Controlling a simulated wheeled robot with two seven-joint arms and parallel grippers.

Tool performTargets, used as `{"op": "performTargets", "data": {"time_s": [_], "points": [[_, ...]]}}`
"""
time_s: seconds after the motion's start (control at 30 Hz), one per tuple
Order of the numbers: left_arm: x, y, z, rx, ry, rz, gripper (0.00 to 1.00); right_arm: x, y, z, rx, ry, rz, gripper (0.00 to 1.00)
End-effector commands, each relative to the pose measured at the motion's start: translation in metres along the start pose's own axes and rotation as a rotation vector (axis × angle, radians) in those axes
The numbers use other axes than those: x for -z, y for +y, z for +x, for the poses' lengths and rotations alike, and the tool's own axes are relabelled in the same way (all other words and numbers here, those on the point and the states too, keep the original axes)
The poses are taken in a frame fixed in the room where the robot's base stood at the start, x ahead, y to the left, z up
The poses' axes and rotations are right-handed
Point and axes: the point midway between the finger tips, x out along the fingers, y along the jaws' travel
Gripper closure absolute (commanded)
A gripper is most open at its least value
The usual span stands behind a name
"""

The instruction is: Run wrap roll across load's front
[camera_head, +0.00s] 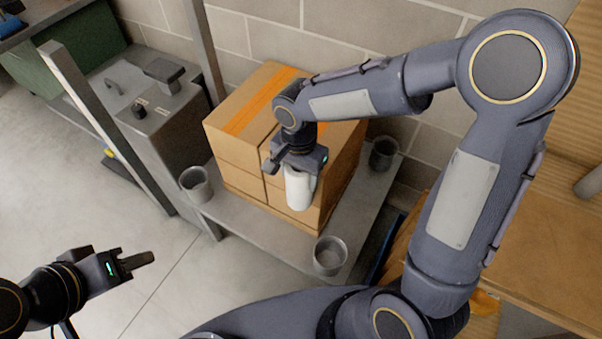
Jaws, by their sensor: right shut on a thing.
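The load is a block of brown cardboard boxes (238,155) with orange tape on top, standing on a grey platform (262,228). The white wrap roll (299,188) is upright in front of the load's near face, close to its near corner. My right gripper (297,166) is shut on the upper end of the roll, its arm reaching over from the right. I cannot tell whether the roll touches the boxes. No film shows clearly on the box faces. My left gripper (138,262) is at the lower left, away from the load. Its fingers look close together, but their gap is unclear.
Grey cups stand at the platform's corners: left (196,184), near (330,255) and right (384,153). A grey machine cabinet (160,120) and metal posts stand left of the load. A block wall (350,30) is behind.

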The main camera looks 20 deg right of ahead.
Motion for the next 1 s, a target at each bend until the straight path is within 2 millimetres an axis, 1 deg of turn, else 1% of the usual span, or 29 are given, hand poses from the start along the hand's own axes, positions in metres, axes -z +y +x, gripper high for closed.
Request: {"op": "performTargets", "data": {"time_s": [0.27,0.53,0.83,1.0], "points": [[0.000,0.000,0.000,0.000,0.000,0.000,0.64,0.001,-0.020,-0.001,0.003,0.003,0.000,0.63],[0.000,0.000,-0.001,0.000,0.000,0.000,0.64,0.001,-0.028,-0.001,0.003,0.003,0.001,0.63],[0.001,0.001,-0.002,0.000,0.000,0.000,0.64,0.002,-0.047,-0.001,0.003,0.003,0.001,0.63],[0.001,0.001,-0.003,0.000,0.000,0.000,0.64,0.002,-0.053,-0.001,0.003,0.003,0.002,0.63]]}}
